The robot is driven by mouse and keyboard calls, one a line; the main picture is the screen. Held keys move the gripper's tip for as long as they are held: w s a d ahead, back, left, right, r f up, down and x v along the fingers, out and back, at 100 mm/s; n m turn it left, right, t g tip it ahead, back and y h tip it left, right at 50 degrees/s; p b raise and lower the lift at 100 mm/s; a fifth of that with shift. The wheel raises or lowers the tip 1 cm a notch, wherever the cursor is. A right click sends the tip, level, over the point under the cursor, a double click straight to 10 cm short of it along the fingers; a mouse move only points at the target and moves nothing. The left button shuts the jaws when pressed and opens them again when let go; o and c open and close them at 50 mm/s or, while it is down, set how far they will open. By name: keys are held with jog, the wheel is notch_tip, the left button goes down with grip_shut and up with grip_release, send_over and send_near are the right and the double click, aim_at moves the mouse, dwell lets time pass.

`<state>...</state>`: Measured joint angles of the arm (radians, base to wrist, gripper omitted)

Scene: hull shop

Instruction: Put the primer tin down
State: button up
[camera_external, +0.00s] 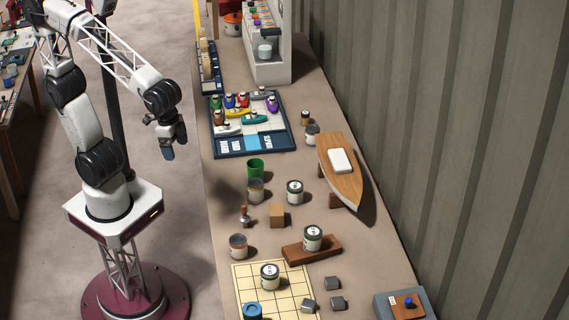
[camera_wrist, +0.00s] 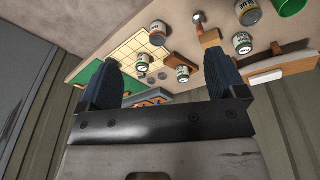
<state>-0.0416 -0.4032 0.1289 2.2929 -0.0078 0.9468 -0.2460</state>
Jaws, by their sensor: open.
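My gripper (camera_external: 168,142) is open and empty, held in the air left of the bench, well apart from everything on it. In the wrist view my gripper (camera_wrist: 150,82) has its two dark fingers spread wide. Several labelled tins stand upright on the bench; the lettering is too small to tell which is primer. One pale tin (camera_external: 270,277) is on the gridded board (camera_external: 244,287), another (camera_external: 313,238) on a brown wooden slab (camera_external: 291,253). A third pale tin (camera_external: 295,191) stands on bare bench. An orange-marked tin (camera_external: 238,246) and a yellowish-marked tin (camera_external: 256,191) stand farther left.
A green cup (camera_external: 255,169), wooden block (camera_external: 278,215) and handled tool (camera_external: 244,216) stand mid-bench. A model boat hull (camera_external: 341,172) lies right, near the corrugated wall. Behind is a tray of small coloured boats (camera_external: 216,144). Grey blocks (camera_external: 332,283) lie by the board.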

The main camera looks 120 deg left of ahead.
jog(key=s+d+f+m, duration=0.2)
jog(key=s+f+m, duration=0.1)
jog(key=s, duration=1.1)
jog(key=shift+f+m+t, duration=0.2)
jog(key=shift+m+t, duration=0.1)
jog(key=shift+o, duration=0.3)
dwell(0.3)
dwell(0.4)
jog(key=w+a+f+m+y, duration=0.5)
jog(key=w+a+m, duration=0.1)
jog(key=a, duration=0.4)
jog(key=w+a+f+m+y, duration=0.5)
jog(key=a, duration=0.4)
jog(key=m+t, duration=0.6)
jog(key=m, duration=0.9)
send_near(256, 191)
jog(key=a, duration=0.1)
jog(key=a+f, duration=0.1)
jog(key=a, duration=0.1)
jog(key=shift+s+a+f, duration=0.25)
jog(key=shift+s+a, duration=0.05)
jog(key=shift+a, duration=0.1)
jog(key=shift+a, duration=0.1)
